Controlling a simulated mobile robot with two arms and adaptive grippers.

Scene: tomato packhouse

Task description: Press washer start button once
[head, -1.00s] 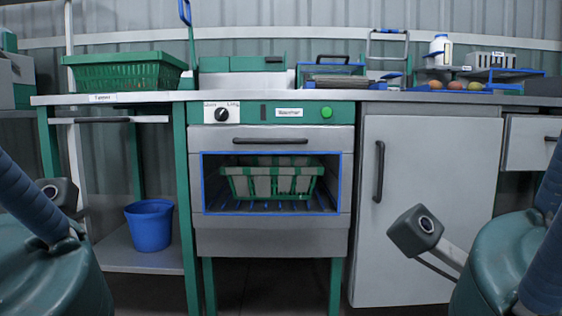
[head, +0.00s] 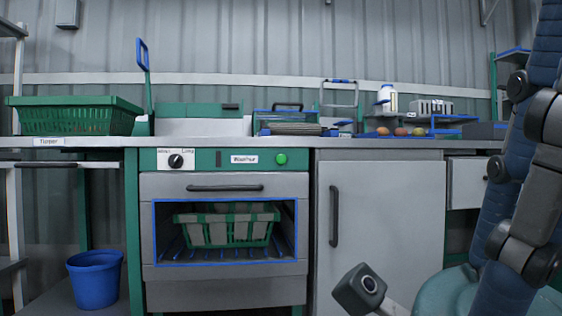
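The washer (head: 225,293) stands under the counter in the head view, left of centre. Its green panel carries a white label, a black dial (head: 176,161) and a round green start button (head: 281,159) at the right end. Its door has a handle (head: 225,188) and a blue-framed window, through which a green and grey basket (head: 226,227) shows inside on a blue rack. My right arm rises at the right edge, and its gripper is outside the picture. My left arm and gripper are not in the picture. Nothing touches the button.
A green crate (head: 75,118) stands on the counter at left, above a blue bucket (head: 95,279). A grey cabinet (head: 385,230) with a black handle is right of the washer. A white bottle (head: 387,97) and several tomatoes stand on the counter at right.

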